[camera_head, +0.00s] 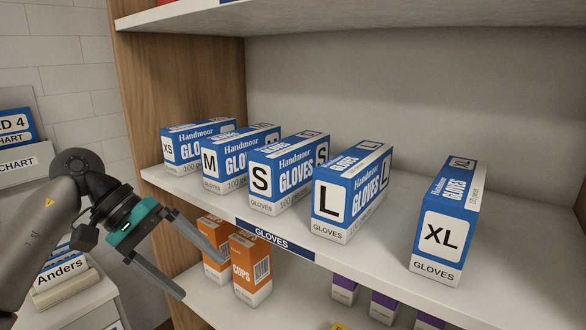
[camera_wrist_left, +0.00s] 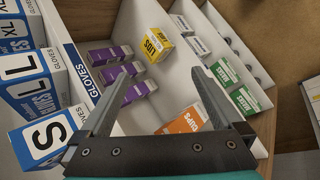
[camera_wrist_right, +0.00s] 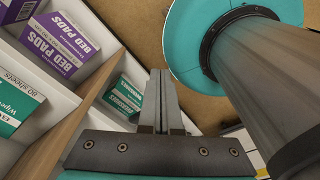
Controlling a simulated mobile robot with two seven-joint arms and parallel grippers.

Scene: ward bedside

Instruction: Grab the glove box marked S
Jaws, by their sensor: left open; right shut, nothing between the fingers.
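The glove box marked S (camera_head: 262,180) is blue and white and stands on the shelf labelled GLOVES, between the M box (camera_head: 210,163) and the L box (camera_head: 330,205). Its S face also shows at the lower left of the left wrist view (camera_wrist_left: 42,135). My left gripper (camera_head: 205,270) is open and empty, in front of and below the shelf edge, left of the S box and apart from it. Its spread fingers show in the left wrist view (camera_wrist_left: 150,95). My right gripper (camera_wrist_right: 162,85) is shut and empty, away from the glove boxes; the head view does not show it.
An XS box (camera_head: 168,150) stands left of M, and an XL box (camera_head: 440,235) stands far right with a gap beside L. Orange cups boxes (camera_head: 250,270) and purple boxes (camera_head: 343,290) stand on the shelf below. A wooden side panel (camera_head: 150,90) bounds the shelf's left.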

